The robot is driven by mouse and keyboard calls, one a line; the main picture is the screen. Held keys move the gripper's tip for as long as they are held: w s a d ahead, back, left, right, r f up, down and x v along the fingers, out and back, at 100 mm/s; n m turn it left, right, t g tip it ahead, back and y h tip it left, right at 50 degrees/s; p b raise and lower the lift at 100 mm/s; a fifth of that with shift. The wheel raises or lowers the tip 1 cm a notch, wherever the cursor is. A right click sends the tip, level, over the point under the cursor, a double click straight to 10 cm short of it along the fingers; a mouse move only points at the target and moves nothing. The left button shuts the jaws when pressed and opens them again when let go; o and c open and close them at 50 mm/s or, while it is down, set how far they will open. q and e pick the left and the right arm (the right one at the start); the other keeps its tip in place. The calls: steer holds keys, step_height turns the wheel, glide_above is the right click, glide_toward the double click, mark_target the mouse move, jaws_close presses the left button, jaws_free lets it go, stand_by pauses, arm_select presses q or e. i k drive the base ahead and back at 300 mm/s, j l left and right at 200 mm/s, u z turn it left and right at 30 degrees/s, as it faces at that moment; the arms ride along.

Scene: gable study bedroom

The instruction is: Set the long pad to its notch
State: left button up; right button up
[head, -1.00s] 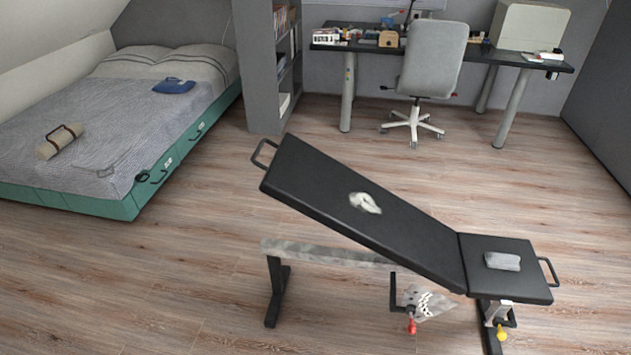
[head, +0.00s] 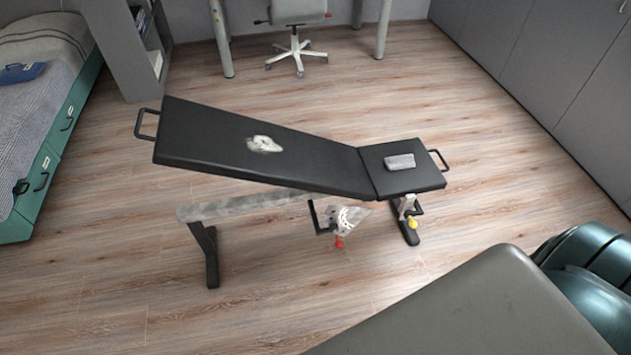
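The weight bench stands in the middle of the head view. Its long black pad (head: 211,137) is tilted, with the far left end raised and a bar handle (head: 147,124) at that end. Below the hinge, a pale notched plate (head: 347,218) with several holes shows beside a red knob (head: 339,242). Whether a pin sits in a notch is too small to tell. Neither gripper is in view.
A yellow knob (head: 412,224) hangs under the short pad. A dark grey surface (head: 461,312) and a teal rounded object (head: 592,277) fill the lower right. The bed (head: 31,190) is at the left, the office chair (head: 298,14) at the back. Floor (head: 290,290) in front of the bench is clear.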

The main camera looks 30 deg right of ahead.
mark_target(191, 136)
steer(key=z, duration=1.05)
steer(key=i+j+u, duration=0.15)
steer(key=u, duration=0.2)
steer(key=i+j+u, duration=0.15)
steer(key=u, duration=0.25)
steer(key=i+j+u, duration=0.2)
steer(key=u, duration=0.15)
